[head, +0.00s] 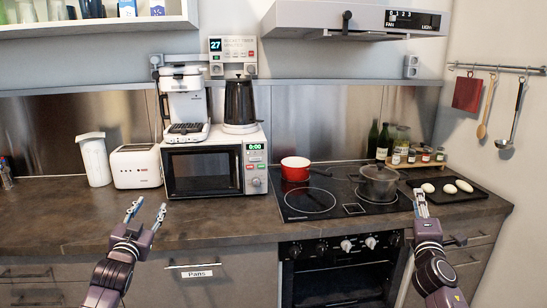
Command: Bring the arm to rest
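My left gripper (147,212) is at the lower left, in front of the counter edge, with its two fingers spread apart and nothing between them. My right gripper (420,198) is at the lower right, in front of the counter near the stove's right side. Its fingers look close together from this angle, and I cannot tell whether they are apart. I see nothing held in it. Both arms come up from the bottom of the view.
The counter (110,208) holds a toaster (137,166), a microwave (203,172), a stove with a red pot (295,169) and grey pot (378,184), and a dark tray (468,193) with white eggs. The oven (338,278) and drawers below are shut. A range hood (352,20) hangs above.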

